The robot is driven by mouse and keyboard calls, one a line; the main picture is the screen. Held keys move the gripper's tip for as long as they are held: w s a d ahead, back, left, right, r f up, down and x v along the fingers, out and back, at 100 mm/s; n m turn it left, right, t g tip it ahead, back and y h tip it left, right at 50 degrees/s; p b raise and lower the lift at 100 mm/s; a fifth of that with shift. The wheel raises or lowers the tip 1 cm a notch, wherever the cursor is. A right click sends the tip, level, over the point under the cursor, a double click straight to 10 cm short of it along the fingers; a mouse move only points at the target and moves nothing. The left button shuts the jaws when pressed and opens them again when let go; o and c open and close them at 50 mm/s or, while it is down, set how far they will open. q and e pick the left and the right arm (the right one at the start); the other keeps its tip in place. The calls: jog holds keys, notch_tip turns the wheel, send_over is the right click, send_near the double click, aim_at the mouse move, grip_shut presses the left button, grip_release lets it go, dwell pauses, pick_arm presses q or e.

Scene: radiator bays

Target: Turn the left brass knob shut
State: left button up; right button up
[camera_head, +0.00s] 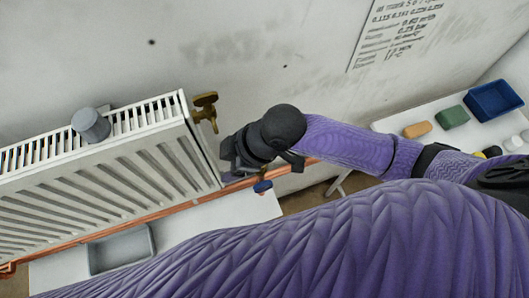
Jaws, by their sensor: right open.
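A brass knob (205,107) sticks out from the upper right end of the white radiator (107,165). It is the only large brass knob I can make out, and I cannot tell whether it is the left one. My right gripper (231,165) is just below and right of it, beside the radiator's end, apart from the knob. Its jaws are open, and I see nothing held between them. A small brass valve with a blue handle (263,187) shows below the gripper, partly hidden by it. My left gripper is out of view.
A grey cylinder (91,125) stands on the radiator's top grille. Copper pipe (150,217) runs along its bottom edge, above a grey tray (121,250). A blue bin (492,101), a green block (452,117) and an orange block (417,130) are on the right-hand table. My purple arm covers the foreground.

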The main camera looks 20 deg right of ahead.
jog(key=w+d+f+n+g+h, duration=0.15)
jog(key=w+d, duration=0.25)
jog(key=d, duration=0.7)
jog(key=shift+m, duration=0.25)
jog(key=b+x, duration=0.1)
jog(key=x, duration=0.2)
jog(key=b+x, duration=0.1)
jog(key=x, duration=0.2)
jog(key=b+x, duration=0.1)
jog(key=x, duration=0.2)
jog(key=shift+s+d+f+b, duration=0.15)
jog(key=shift+d+f+b, duration=0.05)
jog(key=shift+f+b, duration=0.1)
jog(key=shift+c, duration=0.4)
jog(key=c, duration=0.5)
grip_shut()
